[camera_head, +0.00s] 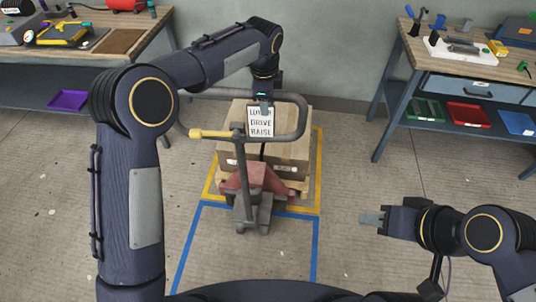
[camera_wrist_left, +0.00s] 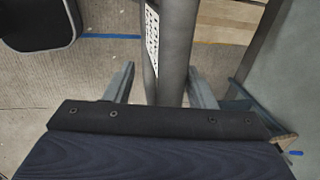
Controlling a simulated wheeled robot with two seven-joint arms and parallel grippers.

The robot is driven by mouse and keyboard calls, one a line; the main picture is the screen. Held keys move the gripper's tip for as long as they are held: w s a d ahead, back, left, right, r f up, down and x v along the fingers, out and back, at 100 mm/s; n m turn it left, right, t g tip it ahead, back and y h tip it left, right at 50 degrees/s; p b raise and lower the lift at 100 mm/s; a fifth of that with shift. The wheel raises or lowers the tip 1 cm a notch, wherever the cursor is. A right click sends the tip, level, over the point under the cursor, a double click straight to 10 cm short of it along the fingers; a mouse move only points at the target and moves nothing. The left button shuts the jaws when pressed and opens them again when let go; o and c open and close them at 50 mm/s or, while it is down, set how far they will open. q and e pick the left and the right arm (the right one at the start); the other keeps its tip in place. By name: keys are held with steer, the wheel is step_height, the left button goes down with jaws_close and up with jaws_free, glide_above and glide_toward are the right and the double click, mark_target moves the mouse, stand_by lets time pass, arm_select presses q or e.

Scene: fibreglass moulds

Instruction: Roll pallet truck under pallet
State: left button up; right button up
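The pallet truck (camera_head: 258,178) has a red body, dark wheels and a grey loop handle (camera_head: 303,120). It stands upright against the near side of the wooden pallet (camera_head: 292,186), which carries a large cardboard box (camera_head: 295,150). Its forks are hidden, so I cannot tell how far they reach under. A yellow-tipped lever (camera_head: 210,134) and a LOWER/DRIVE/RAISE label (camera_head: 261,122) sit near the handle. My left gripper (camera_head: 263,102) is at the handle's top bar. In the left wrist view its fingers (camera_wrist_left: 160,85) are apart on either side of a grey bar (camera_wrist_left: 176,50). My right gripper (camera_head: 370,218) hangs empty at right.
Yellow floor tape (camera_head: 319,170) outlines the pallet's spot. Blue tape (camera_head: 316,250) marks the floor nearer me. Workbenches with tools stand at left (camera_head: 80,55) and right (camera_head: 400,80). The floor between the truck and the right bench is clear.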

arm_select(q)
steer(key=shift+a, duration=0.3)
steer(key=s+r, duration=0.2)
steer(key=r, duration=0.8)
steer(key=s+r+p, duration=0.1)
steer(key=s+r, duration=0.2)
steer(key=r, duration=0.7)
steer(key=shift+a+r, duration=0.3)
steer(key=shift+r, duration=0.1)
steer(key=shift+s, duration=0.1)
